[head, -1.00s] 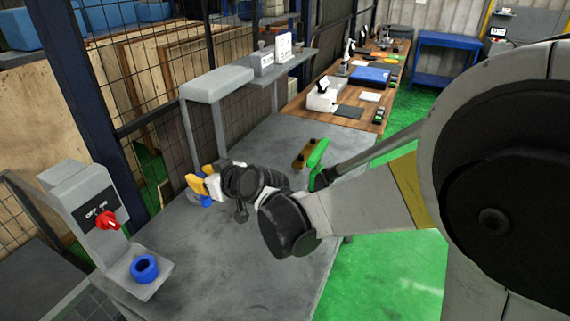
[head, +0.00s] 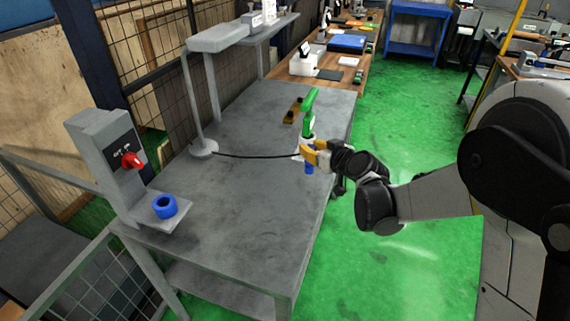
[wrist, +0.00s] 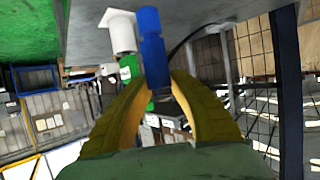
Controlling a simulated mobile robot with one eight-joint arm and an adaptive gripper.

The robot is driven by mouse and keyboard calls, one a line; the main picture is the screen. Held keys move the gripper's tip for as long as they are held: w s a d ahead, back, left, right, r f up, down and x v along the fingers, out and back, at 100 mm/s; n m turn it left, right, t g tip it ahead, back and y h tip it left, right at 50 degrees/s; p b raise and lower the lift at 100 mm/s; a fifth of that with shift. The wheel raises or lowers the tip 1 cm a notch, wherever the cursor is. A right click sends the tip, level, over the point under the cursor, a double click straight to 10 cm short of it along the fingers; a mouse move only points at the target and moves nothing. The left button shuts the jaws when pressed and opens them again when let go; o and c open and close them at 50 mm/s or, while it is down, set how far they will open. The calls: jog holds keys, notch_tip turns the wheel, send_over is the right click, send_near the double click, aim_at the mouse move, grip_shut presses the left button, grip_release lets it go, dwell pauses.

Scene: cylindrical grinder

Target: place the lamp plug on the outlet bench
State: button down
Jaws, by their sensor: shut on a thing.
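The lamp plug (head: 309,168) is blue and sits between the yellow fingers of my gripper (head: 312,153). In the wrist view the blue plug (wrist: 152,45) stands between the two finger pads. A thin black cord runs from it across the bench to the round base of the grey lamp (head: 203,149). The plug is at the right side of the grey outlet bench (head: 240,205); I cannot tell whether it touches the top. The outlet box (head: 115,160) with a red switch and blue ring socket (head: 165,206) stands at the bench's left end.
A green-handled tool (head: 309,110) stands just behind my gripper. A white cylindrical piece (wrist: 121,32) is beside the plug in the wrist view. A brown block (head: 293,110) lies behind. The bench middle is clear except for the cord; green floor lies right.

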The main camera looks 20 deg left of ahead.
jog(key=s+a+f+b, duration=0.1)
jog(key=a+f, duration=0.1)
jog(key=f, duration=0.1)
jog(key=s+a+f+b, duration=0.1)
jog(key=a+f+b, duration=0.1)
jog(key=a+f, duration=0.1)
jog(key=s+a+f+b, duration=0.1)
jog(key=a+f, duration=0.2)
jog(key=shift+f, duration=0.15)
jog(key=shift+d+r, duration=0.1)
jog(key=shift+r, duration=0.1)
jog(key=shift+f, duration=0.15)
jog(key=c, duration=1.6)
grip_release()
jog(key=shift+f+b, duration=0.1)
jog(key=shift+b, duration=0.25)
jog(key=o, duration=0.4)
jog(key=shift+c, duration=0.2)
